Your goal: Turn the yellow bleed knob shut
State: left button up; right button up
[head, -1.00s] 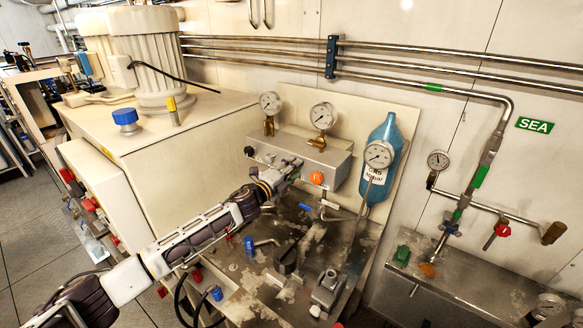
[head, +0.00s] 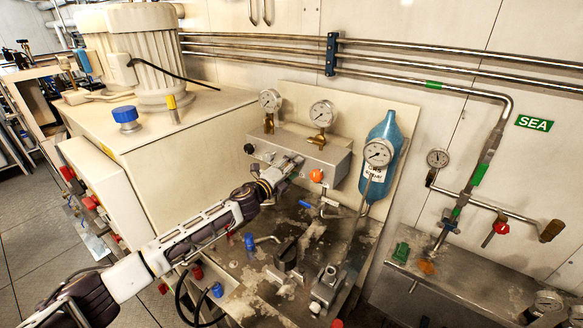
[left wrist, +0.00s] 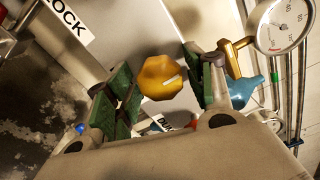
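The yellow bleed knob (left wrist: 160,77) is a faceted yellow-orange knob with a pale mark on it. It shows in the left wrist view between the two green-padded fingers of my left gripper (left wrist: 163,88). The gripper is open, with a visible gap between the knob and each finger; the depth between them is hard to judge. In the head view my left gripper (head: 290,167) is at the front of the metal gauge block (head: 325,158), and it hides the yellow knob there. My right gripper is in neither view.
An orange knob (head: 316,176) sits just right of my gripper, and a black knob (head: 249,149) to its left. Gauges (head: 322,114) stand above the block. A blue bottle (head: 383,150) is to the right. Valves with blue handles (head: 249,242) lie below.

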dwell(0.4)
pick_arm(q)
jog(key=v, duration=1.2)
dwell(0.4)
dwell(0.3)
